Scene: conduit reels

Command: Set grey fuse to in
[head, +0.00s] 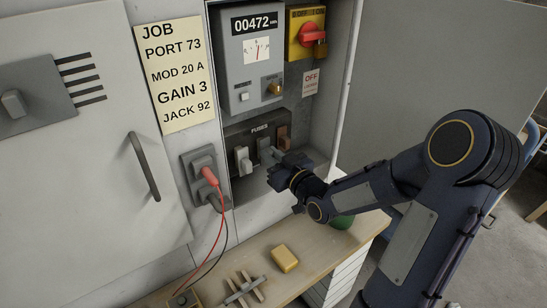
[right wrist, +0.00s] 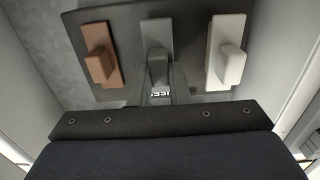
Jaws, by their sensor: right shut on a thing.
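The grey fuse (head: 264,147) is in the middle of the dark fuse panel (head: 231,133), between a white fuse (head: 243,161) and a brown fuse (head: 284,138). My right gripper (head: 276,158) reaches the panel from the right and is shut on the grey fuse's handle. In the right wrist view the grey fuse (right wrist: 158,66) stands between the fingers of my right gripper (right wrist: 159,88). That view is turned over, with the brown fuse (right wrist: 100,57) left and the white fuse (right wrist: 229,55) right. The fuse's seating depth is hard to tell. My left gripper is not in view.
A meter box (head: 238,73) and a red rotary switch (head: 309,35) are above the fuses. A socket with a red plug (head: 209,176) and hanging leads is to the left. A yellow block (head: 285,258) lies on the wooden bench (head: 318,250) below.

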